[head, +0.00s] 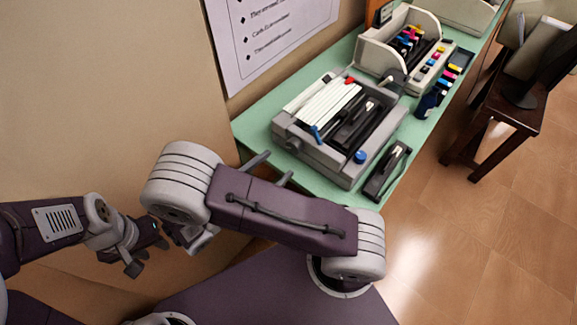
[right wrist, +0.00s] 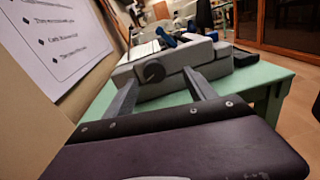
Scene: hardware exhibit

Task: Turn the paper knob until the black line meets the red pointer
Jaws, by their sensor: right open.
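The paper knob is a dark round knob (right wrist: 153,72) on the near end of a grey machine (right wrist: 185,58). In the head view the knob (head: 294,145) is small at the machine's left end. My right gripper (right wrist: 161,77) is open and empty, pointing at the machine. The knob shows between its two fingers in the wrist view, beyond them; contact is not seen. In the head view my right gripper (head: 270,170) is partly hidden by my arm. A black line and red pointer cannot be made out at the knob. My left gripper (head: 145,252) is low at the left, away from the machine.
The machine stands on a green table (head: 250,129) against a wall with a poster (head: 275,35). A black stapler-like object (head: 387,171) lies right of it. A beige holder with coloured pieces (head: 395,35) stands behind. A blue knob (head: 361,157) sits at the machine's front right.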

